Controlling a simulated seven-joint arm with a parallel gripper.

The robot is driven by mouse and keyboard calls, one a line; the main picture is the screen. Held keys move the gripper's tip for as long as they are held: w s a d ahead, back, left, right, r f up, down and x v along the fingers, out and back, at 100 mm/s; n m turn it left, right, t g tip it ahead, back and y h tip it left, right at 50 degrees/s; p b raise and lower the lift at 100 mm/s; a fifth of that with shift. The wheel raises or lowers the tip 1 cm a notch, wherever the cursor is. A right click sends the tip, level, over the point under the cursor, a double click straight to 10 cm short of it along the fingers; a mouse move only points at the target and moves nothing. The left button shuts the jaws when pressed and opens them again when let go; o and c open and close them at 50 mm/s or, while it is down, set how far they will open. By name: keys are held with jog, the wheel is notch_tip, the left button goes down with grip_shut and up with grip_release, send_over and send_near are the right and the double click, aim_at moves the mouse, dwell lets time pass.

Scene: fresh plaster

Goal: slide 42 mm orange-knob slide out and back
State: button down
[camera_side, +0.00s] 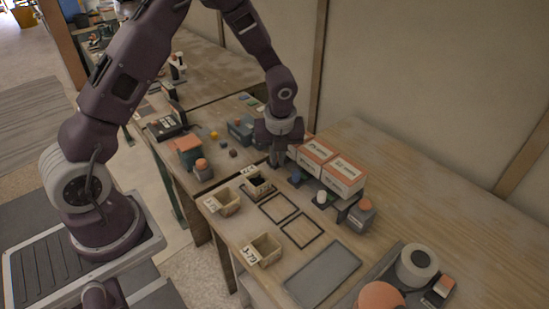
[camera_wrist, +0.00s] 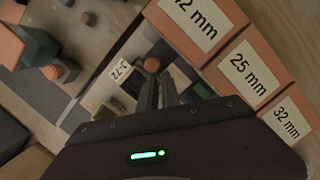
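The nearest label, cut by the top edge, reads "2 mm" on the first box (camera_wrist: 195,22); the others read 25 mm (camera_wrist: 252,72) and 32 mm (camera_wrist: 290,120). A round orange knob (camera_wrist: 152,64) shows just beyond my gripper's fingertips (camera_wrist: 156,80). The fingers look close together; whether they touch the knob is unclear. In the side view my gripper (camera_side: 277,162) points down left of the 25 mm box (camera_side: 315,151) and 32 mm box (camera_side: 343,175), hiding most of the first box.
Small labelled bins (camera_side: 225,202) and (camera_side: 262,250) stand on the bench's near side, with a dark-filled bin (camera_side: 257,184) close to my gripper. Outlined squares (camera_side: 301,230) and a grey mat (camera_side: 324,273) lie in front. A white-topped piece (camera_side: 321,197) and an orange-topped block (camera_side: 362,212) stand near the boxes.

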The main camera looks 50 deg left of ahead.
jog(key=shift+w+a+r, duration=0.1)
jog(key=shift+w+a, duration=0.25)
jog(key=shift+a, duration=0.2)
jog(key=s+d, duration=0.3)
jog(key=d, duration=0.1)
jog(key=s+d+r+n+t, duration=0.1)
jog(key=s+r+n, duration=0.2)
jog(key=r, duration=0.5)
jog(key=s+d+r+n, duration=0.1)
jog(key=s+r+n, duration=0.2)
jog(key=r, duration=0.6)
jog(key=s+d+r+n+t+h, duration=0.1)
jog(key=s+r+n, duration=0.2)
jog(key=s+n, duration=0.6)
jog(key=s+d+r+n+t+h, duration=0.1)
jog(key=s+r+n, duration=0.3)
jog(key=s+n, duration=0.4)
jog(key=shift+s+r+n+t, duration=0.15)
jog(key=shift+s+n+t, duration=0.35)
jog(key=shift+n, duration=0.4)
